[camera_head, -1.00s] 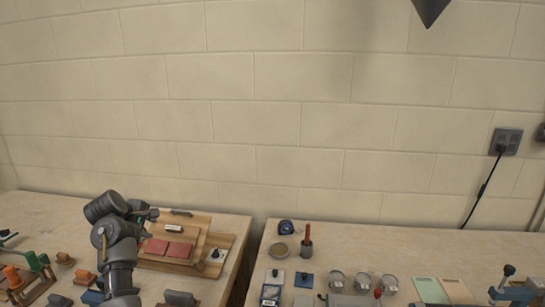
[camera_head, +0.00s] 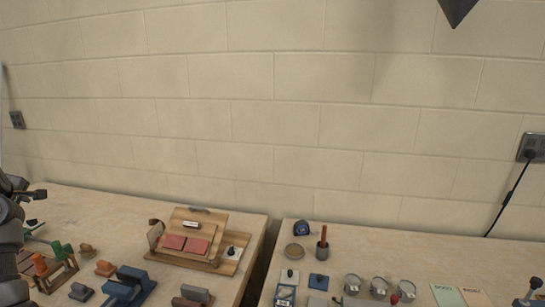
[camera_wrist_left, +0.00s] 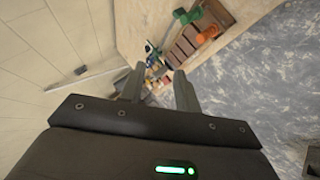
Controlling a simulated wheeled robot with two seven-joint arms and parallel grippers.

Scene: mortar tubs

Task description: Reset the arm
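My left arm (camera_head: 12,235) stands at the left edge of the head view, partly cut off by the frame. In the left wrist view my left gripper (camera_wrist_left: 160,92) has its two fingers apart, with nothing held between them. Beyond the fingers lie the left table and its small objects, at a distance.
The left table holds a wooden board with red slabs (camera_head: 186,244), a blue block piece (camera_head: 130,285) and a rack with orange and green pieces (camera_head: 48,268). A gap separates the right table, with metal cups (camera_head: 380,287) and a blue round item (camera_head: 302,228). A wall stands behind.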

